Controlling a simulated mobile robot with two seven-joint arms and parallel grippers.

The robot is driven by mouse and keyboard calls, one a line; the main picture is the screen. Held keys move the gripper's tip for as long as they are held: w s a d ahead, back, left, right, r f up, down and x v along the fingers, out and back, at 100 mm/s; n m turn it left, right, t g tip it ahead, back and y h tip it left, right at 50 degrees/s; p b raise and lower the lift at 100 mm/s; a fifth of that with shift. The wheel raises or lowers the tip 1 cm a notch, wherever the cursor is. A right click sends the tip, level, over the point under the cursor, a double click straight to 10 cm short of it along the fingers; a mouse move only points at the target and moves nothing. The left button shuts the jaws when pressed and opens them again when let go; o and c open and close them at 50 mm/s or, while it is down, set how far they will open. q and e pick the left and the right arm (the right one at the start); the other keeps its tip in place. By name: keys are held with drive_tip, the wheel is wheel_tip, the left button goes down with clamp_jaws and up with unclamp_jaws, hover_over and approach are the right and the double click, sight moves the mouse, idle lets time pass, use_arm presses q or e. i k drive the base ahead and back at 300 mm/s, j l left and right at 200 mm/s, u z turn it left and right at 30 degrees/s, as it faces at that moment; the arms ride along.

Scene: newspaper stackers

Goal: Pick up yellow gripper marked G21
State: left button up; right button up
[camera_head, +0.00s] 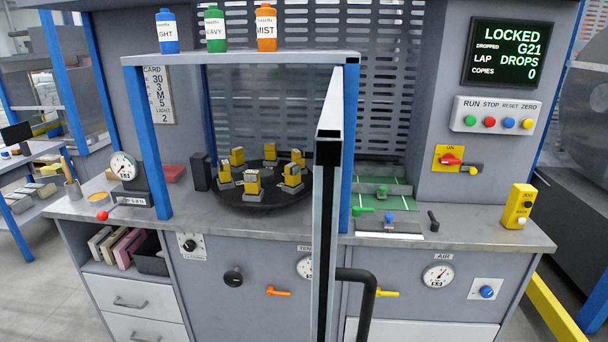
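Several small yellow-and-grey grippers stand around a black round turntable (262,206) behind a framed opening. One yellow gripper (252,183) is at the front, one (225,174) at the left, one (237,156) at the back left, one (270,151) at the back, and others (292,175) at the right. Their markings are too small to read, so I cannot tell which is G21. A screen (512,54) reads LOCKED, DROPPED G21, LAP DROPS, COPIES 0. Neither of my own grippers shows in the head view.
A tall framed door (327,140) sticks out toward me, right of the turntable. Blue, green and orange bottles (266,28) stand on the shelf above. A yellow box (516,207) stands at the counter's right end. A gauge (123,166) and red-tipped lever are at the left.

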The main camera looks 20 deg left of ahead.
sight(293, 174)
drive_tip(key=i+j+z, duration=0.25)
drive_tip(key=j+z, duration=0.2)
drive_tip(key=j, duration=0.3)
drive_tip(key=i+j+z, duration=0.1)
drive_tip(key=j+z, duration=0.3)
drive_tip(key=j, duration=0.4)
drive_tip(key=j+z, duration=0.45)
drive_tip(key=j, duration=0.4)
